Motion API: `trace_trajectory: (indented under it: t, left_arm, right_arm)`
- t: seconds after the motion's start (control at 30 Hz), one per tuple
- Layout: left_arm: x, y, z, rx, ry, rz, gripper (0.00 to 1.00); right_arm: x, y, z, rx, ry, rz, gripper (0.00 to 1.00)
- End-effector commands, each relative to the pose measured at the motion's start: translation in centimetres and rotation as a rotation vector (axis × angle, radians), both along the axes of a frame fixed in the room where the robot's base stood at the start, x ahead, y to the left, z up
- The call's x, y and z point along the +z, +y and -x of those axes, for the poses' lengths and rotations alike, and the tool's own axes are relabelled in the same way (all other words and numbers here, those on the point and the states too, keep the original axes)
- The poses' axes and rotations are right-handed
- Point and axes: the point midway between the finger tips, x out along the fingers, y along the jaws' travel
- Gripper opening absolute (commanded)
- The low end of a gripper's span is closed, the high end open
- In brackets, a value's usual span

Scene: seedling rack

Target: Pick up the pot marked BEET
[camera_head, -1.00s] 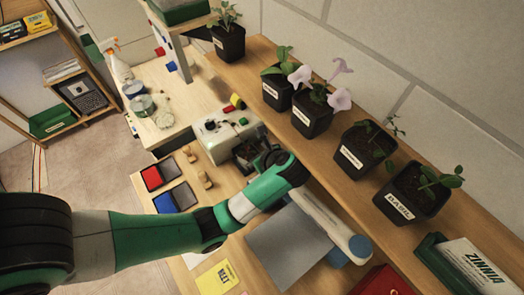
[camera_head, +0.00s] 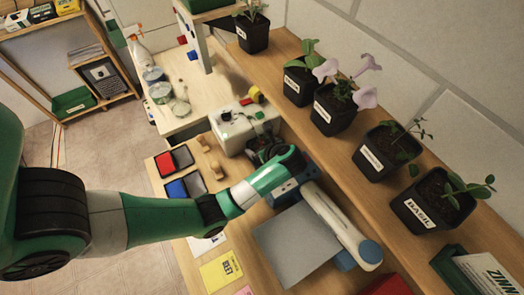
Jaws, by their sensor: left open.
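Black square pots with white labels stand in a row on the wooden shelf. The front pot (camera_head: 432,203) reads BASIL. The other labels are too small for me to read surely: a pot with a small plant (camera_head: 385,152), a pot with pale purple flowers (camera_head: 333,112), a leafy pot (camera_head: 300,84) and the farthest pot (camera_head: 253,36). I cannot tell which is marked BEET. My left gripper (camera_head: 262,147) is open, left of and below the row, near a white device, apart from every pot. Its fingers are partly hidden by its own wrist. My right gripper is out of view.
The white device (camera_head: 238,132) stands on the bench beside my left gripper. Red and blue ink pads (camera_head: 174,159) lie left of it. A grey plate (camera_head: 297,245) and a white-blue cylinder (camera_head: 340,228) are in front. A seed packet box (camera_head: 485,272) sits at the shelf's near end.

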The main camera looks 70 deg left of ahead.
Motion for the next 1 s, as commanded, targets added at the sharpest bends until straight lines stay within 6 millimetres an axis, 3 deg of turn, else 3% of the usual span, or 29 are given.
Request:
trace_trajectory:
  t: [0.07, 0.5, 0.77, 1.0]
  left_arm:
    - [0.0, 0.0, 0.0, 0.0, 0.0, 0.0, 0.89]
    - [0.1, 0.0, 0.0, 0.0, -0.001, -0.001, 0.1]
    - [0.3, 0.0, -0.1, 0.0, -0.003, -0.001, 0.07]
    - [3.2, 0.0, -0.2, 0.001, -0.008, -0.002, 0.07]
  right_arm:
    - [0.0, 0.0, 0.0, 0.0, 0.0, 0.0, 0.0]
    - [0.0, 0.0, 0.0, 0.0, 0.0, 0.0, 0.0]
    - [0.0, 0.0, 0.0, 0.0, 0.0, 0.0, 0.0]
    - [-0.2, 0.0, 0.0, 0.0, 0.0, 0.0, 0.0]
